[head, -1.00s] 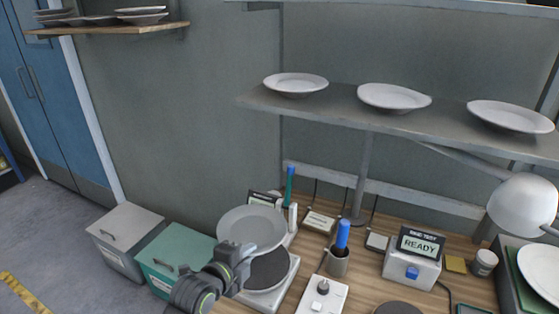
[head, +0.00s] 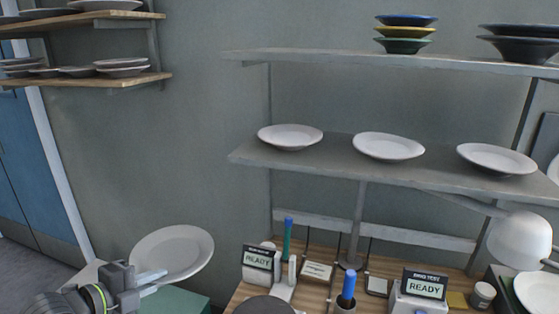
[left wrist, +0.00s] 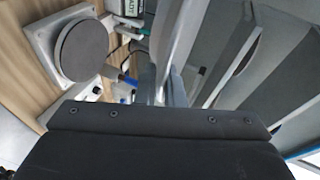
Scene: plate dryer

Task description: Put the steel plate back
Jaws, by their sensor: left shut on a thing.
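A pale grey plate (head: 172,255) is held up at the left of the head view, tilted, its face towards me. My left gripper (head: 151,277) is shut on its near rim at lower left. The plate is in the air, clear of the bench. Three similar plates, the left one (head: 290,136), the middle one (head: 388,146) and the right one (head: 496,158), lie spaced apart on the grey middle shelf (head: 330,160). My right gripper is not in view.
The bench carries a round dark pad (head: 266,308), which also shows in the left wrist view (left wrist: 80,50), two READY displays (head: 257,258) and a white lamp (head: 520,240). Stacked bowls (head: 406,32) stand on the upper shelf. Wooden shelves (head: 100,79) at upper left hold more plates.

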